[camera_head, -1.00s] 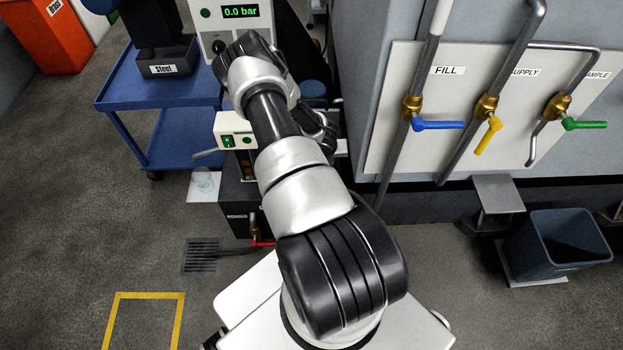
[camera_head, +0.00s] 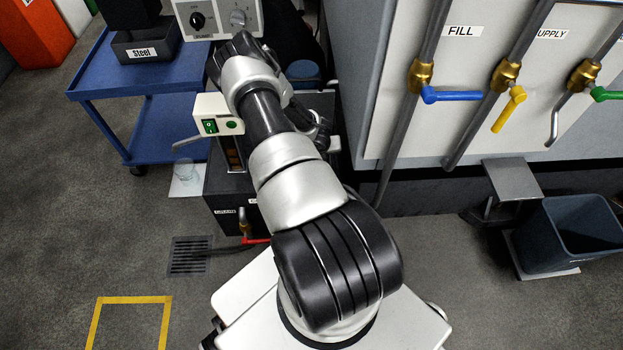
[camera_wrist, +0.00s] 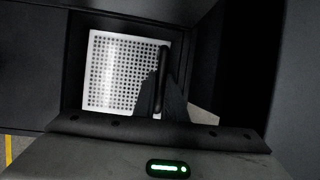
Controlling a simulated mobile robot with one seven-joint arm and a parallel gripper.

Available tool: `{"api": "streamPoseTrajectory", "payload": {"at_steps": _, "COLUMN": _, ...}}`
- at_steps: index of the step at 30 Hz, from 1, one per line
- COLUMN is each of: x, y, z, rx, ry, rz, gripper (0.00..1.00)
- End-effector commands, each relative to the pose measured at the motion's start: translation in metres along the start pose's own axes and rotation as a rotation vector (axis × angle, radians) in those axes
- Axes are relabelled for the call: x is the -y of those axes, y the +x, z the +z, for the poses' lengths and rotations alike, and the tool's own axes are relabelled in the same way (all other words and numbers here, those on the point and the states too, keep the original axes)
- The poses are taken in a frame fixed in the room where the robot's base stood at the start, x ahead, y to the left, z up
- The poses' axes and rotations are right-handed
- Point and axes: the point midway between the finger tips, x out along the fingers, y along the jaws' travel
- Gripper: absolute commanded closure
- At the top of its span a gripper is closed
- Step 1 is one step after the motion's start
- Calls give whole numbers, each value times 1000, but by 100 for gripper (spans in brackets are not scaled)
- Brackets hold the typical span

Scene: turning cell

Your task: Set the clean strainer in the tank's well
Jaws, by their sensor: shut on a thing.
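In the wrist view, a white perforated strainer (camera_wrist: 115,75) with a dark bar handle (camera_wrist: 162,75) lies inside the outline of a dark square opening, the well (camera_wrist: 78,40). My gripper (camera_wrist: 162,100) is shut on the handle, its dark fingers covering the plate's lower right. The plate looks slightly turned against the opening's edges. I cannot tell whether it rests on the bottom or hangs above it. In the head view, the dark tank (camera_head: 228,185) stands under my arm, which hides the strainer, most of the tank's top and my gripper.
A blue cart (camera_head: 95,75) stands left of the tank. A panel with blue (camera_head: 455,97), yellow and green valve handles is at right, above a grey bin (camera_head: 570,235). A red drain handle (camera_head: 257,240) sticks out low on the tank, near a floor grate (camera_head: 190,255).

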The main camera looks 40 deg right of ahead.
Motion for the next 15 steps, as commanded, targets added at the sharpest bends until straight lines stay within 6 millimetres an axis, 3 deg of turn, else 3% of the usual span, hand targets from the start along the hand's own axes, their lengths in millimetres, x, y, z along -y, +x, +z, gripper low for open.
{"api": "streamPoseTrajectory", "payload": {"at_steps": 4, "x": -3, "y": 30, "z": -14, "rx": -2, "ry": -1, "rz": 0, "gripper": 100}}
{"api": "streamPoseTrajectory", "payload": {"at_steps": 15, "x": -7, "y": 65, "z": -28, "rx": -2, "ry": 0, "rz": 1, "gripper": 100}}
